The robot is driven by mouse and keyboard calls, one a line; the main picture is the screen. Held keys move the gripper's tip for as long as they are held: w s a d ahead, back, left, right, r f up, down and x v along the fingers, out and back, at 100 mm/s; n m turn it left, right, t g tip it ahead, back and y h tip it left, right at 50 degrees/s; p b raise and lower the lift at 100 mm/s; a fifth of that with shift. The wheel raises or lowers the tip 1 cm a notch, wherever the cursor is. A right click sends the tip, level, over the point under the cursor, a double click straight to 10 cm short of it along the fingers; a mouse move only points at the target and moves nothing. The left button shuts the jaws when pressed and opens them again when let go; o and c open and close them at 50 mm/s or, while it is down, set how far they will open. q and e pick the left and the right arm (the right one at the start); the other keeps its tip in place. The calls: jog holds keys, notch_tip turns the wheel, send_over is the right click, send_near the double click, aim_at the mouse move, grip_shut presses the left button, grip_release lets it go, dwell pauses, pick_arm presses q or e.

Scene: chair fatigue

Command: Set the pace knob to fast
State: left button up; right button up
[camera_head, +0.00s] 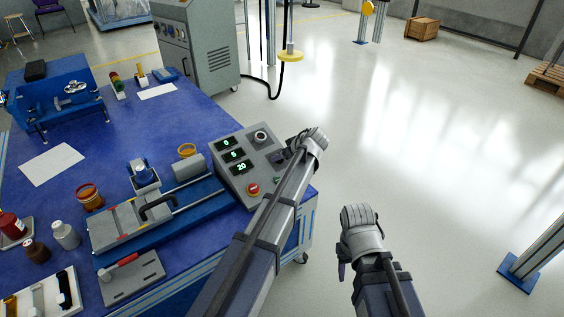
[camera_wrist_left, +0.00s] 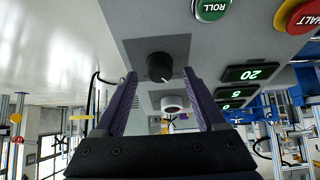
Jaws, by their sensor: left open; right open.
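The grey control box (camera_head: 232,152) stands at the right end of the blue table. A black knob (camera_wrist_left: 160,67) on a dark square plate (camera_wrist_left: 130,50) shows in the left wrist view. My left gripper (camera_wrist_left: 160,80) is open, with one finger on each side of the knob; I cannot tell whether they touch it. A small pale mark shows on the knob, but no pace label is readable. In the head view my left gripper (camera_head: 284,155) is over the box's right side and covers the knob. My right gripper (camera_head: 343,264) hangs open and empty over the floor.
The box also carries a red button (camera_head: 253,189), a green ROLL button (camera_wrist_left: 211,8), a round white-rimmed control (camera_head: 260,136) and displays (camera_head: 234,156) reading 0, 5 and 20. A blue-railed fixture (camera_head: 180,205) stands left of it. Open floor lies right.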

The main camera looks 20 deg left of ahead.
pick_arm(q)
jog(key=shift+w+a+f, duration=0.25)
jog(key=shift+a+f, duration=0.05)
jog(key=shift+f, duration=0.1)
jog(key=shift+r, duration=0.1)
grip_shut()
